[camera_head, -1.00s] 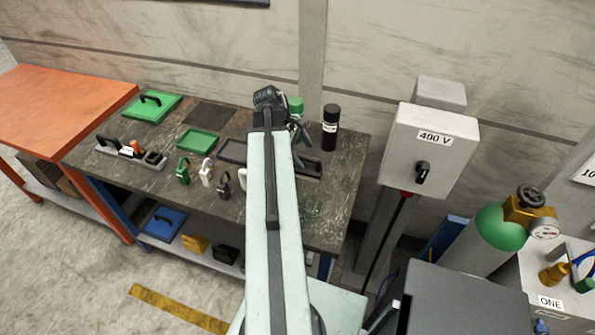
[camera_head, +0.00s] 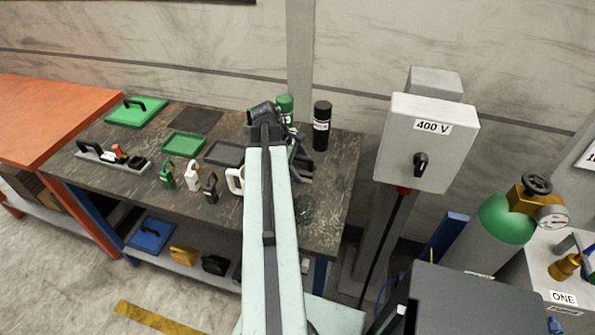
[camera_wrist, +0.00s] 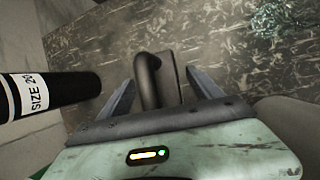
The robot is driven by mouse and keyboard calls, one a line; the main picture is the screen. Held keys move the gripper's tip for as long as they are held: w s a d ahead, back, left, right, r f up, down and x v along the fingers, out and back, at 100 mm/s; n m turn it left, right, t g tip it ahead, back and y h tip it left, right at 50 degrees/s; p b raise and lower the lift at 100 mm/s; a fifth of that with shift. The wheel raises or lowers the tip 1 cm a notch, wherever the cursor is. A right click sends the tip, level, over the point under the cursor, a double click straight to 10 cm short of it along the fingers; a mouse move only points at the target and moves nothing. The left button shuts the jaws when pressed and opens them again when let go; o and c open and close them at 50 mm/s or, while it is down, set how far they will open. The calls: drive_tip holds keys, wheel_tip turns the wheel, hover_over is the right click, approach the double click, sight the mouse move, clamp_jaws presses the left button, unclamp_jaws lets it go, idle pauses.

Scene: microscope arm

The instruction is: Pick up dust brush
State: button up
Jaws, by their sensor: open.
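A dark object with a thick curved handle and a rectangular block (camera_wrist: 168,75) lies on the worn dark bench top in the wrist view. It may be the dust brush; no bristles show. My gripper (camera_wrist: 160,90) is open, its two fingers on either side of this object, with visible gaps to both. I cannot tell how high the fingertips are above the bench. In the head view my arm hides most of this spot; a dark piece (camera_head: 304,172) shows just right of the arm.
A black cylinder (camera_head: 321,125), labelled SIZE 20 in the wrist view (camera_wrist: 50,97), stands close to my gripper. Padlocks (camera_head: 192,176), green trays (camera_head: 183,144) and a grey holder (camera_head: 112,160) occupy the bench's left. A 400 V box (camera_head: 428,140) stands right.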

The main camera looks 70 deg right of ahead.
clamp_jaws()
wheel_tip(320, 180, up, 10)
drive_tip(key=p, duration=1)
drive_tip(key=shift+r, duration=0.15)
